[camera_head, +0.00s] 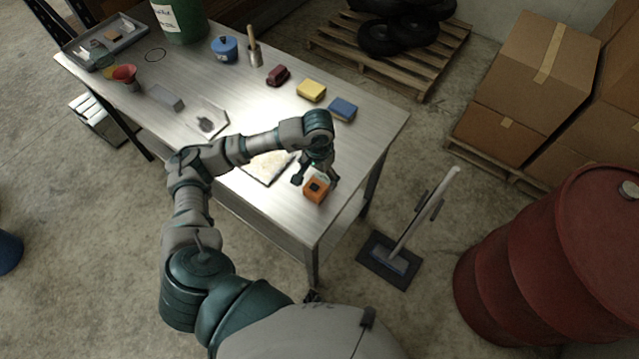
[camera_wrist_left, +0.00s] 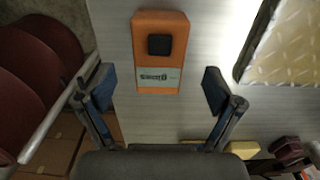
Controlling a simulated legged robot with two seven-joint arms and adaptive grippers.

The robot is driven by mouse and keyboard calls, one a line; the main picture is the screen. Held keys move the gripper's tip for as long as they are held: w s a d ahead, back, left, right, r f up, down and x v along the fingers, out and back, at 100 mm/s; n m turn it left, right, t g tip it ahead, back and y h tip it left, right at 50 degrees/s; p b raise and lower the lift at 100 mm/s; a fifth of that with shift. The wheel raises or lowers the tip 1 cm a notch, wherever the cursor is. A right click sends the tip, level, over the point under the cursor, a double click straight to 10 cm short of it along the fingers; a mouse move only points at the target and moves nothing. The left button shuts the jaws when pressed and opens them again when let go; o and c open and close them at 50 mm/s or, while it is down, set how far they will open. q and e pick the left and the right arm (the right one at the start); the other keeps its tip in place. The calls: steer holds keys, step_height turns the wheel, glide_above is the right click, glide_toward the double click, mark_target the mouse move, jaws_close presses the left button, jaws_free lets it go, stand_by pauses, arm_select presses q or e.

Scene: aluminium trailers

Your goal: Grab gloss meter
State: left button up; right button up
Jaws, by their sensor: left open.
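The gloss meter appears to be the small orange box (camera_head: 316,190) with a dark square on top, on the table near its front right corner. In the left wrist view the orange box (camera_wrist_left: 160,52) also shows a pale label. My left gripper (camera_head: 315,181) is over the table right at the box. In the wrist view its two fingers (camera_wrist_left: 157,92) are spread apart, one to each side of the box's near end, with gaps on both sides. Nothing is held. My right gripper is not in view.
The metal table (camera_head: 375,130) holds a diamond-plate panel (camera_head: 266,167) beside the box, a yellow sponge (camera_head: 311,90), a blue block (camera_head: 342,109) and a dark red item (camera_head: 277,75). A red drum (camera_head: 545,255) and a floor squeegee (camera_head: 410,235) stand right of the table.

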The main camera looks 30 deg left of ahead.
mark_target(319, 182)
arm_select(q)
step_height(319, 182, down, 4)
steer(key=shift+f, duration=0.2)
steer(key=c, duration=1.4)
steer(key=shift+c, duration=0.2)
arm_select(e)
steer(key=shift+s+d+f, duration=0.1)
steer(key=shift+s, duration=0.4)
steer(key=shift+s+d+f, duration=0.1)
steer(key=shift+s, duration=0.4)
arm_select(q)
steer(key=shift+r, duration=0.2)
